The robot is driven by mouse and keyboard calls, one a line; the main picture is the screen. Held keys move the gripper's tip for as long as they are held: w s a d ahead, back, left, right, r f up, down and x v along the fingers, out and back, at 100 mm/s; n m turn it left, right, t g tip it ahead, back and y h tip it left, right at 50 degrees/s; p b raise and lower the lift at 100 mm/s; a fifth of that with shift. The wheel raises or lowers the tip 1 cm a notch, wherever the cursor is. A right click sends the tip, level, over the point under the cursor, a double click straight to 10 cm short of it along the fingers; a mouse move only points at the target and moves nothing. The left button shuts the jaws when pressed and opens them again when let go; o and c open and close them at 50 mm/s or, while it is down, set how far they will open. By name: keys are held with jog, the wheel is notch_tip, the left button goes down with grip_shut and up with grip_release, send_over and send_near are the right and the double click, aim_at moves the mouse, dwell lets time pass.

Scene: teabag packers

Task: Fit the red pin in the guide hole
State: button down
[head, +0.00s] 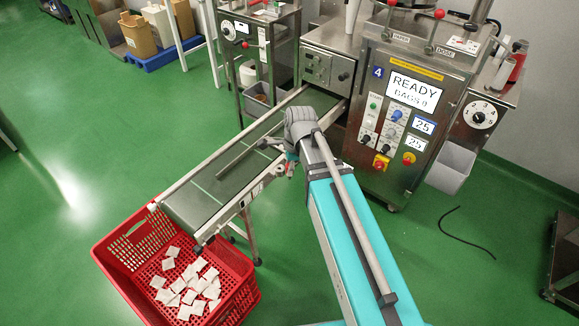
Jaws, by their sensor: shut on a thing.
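My gripper (290,160) is small in the head view, at the right side of the conveyor, just below my grey wrist. A small bit of red at its tip looks like the red pin (290,171); my gripper is shut on it. My wrist and arm hide part of the spot. The guide hole cannot be made out. A grey guide rail (236,157) lies slantwise over the green conveyor belt (225,185), with its upper end close to my gripper. Whether the pin touches the conveyor or rail cannot be told.
A red crate (115,262) with several white teabags stands under the conveyor's lower end. The packing machine (370,170), its screen reading READY, stands behind my arm. A black cable (462,235) lies on the green floor at right. Open floor lies at left.

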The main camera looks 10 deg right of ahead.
aim_at(287, 166)
jog(key=shift+r+p, duration=2.8)
jog(key=shift+r, duration=0.1)
jog(key=shift+s, duration=0.1)
